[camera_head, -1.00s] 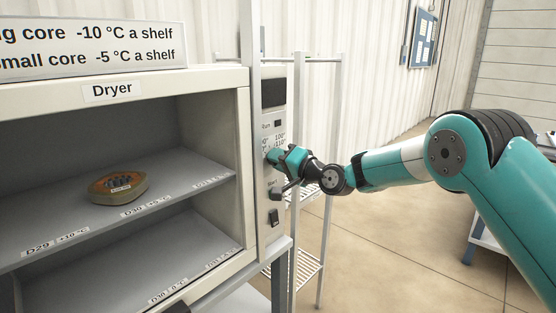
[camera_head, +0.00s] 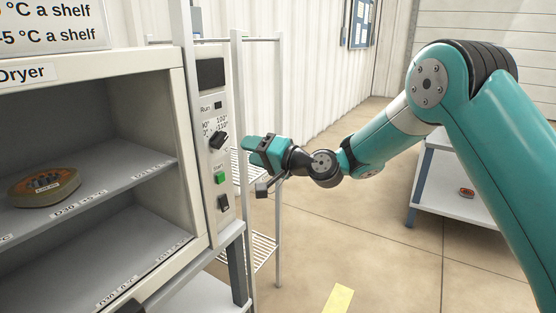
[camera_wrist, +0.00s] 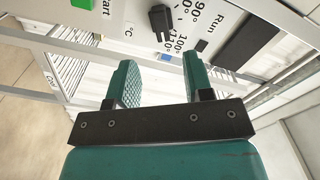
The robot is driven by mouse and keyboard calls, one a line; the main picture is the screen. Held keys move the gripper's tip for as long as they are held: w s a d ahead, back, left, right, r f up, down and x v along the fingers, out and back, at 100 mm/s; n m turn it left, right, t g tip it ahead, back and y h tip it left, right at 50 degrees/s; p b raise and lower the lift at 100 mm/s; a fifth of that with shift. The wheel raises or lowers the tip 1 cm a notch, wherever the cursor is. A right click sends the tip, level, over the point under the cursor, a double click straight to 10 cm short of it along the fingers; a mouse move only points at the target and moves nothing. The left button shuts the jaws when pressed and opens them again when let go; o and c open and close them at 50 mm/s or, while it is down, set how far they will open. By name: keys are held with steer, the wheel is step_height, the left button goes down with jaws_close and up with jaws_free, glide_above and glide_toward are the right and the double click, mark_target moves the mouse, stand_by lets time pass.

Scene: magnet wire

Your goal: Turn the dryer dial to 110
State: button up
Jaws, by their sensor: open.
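The dryer (camera_head: 190,150) stands at the left, with its control panel (camera_head: 209,100) on the right side. The dial (camera_head: 218,139) is a black knob below the 90°, 100° and 110° marks. It also shows at the top of the wrist view (camera_wrist: 161,19). Its long end seems to lie toward the 110° mark, but I cannot read its exact setting. My gripper (camera_head: 250,149) is right of the dial, apart from it. In the wrist view my gripper (camera_wrist: 158,76) has its jaws spread with nothing between them.
A green start button (camera_head: 220,178) and a black switch (camera_head: 223,203) sit below the dial. A brown core (camera_head: 44,187) lies on a dryer shelf. A wire rack (camera_head: 278,150) stands behind my gripper. A white table (camera_head: 450,195) is at the right, with open floor between.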

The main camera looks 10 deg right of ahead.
steer(key=v, duration=0.7)
steer(key=shift+b, duration=0.35)
steer(key=s+a+r+n+g+h, duration=0.25)
steer(key=s+n+g, duration=0.35)
steer(key=s, duration=0.8)
steer(key=s+d+f+n+g+h, duration=0.2)
steer(key=s+d+h, duration=0.25)
steer(key=s, duration=0.55)
steer(key=s+d+f+n+g+h, duration=0.1)
steer(key=s+d+g+h, duration=0.3)
steer(key=s, duration=0.7)
step_height(320, 180, up, 20)
steer(key=d+t+y+p, duration=0.1)
steer(key=p, duration=1.9)
steer(key=shift+s+d, duration=0.1)
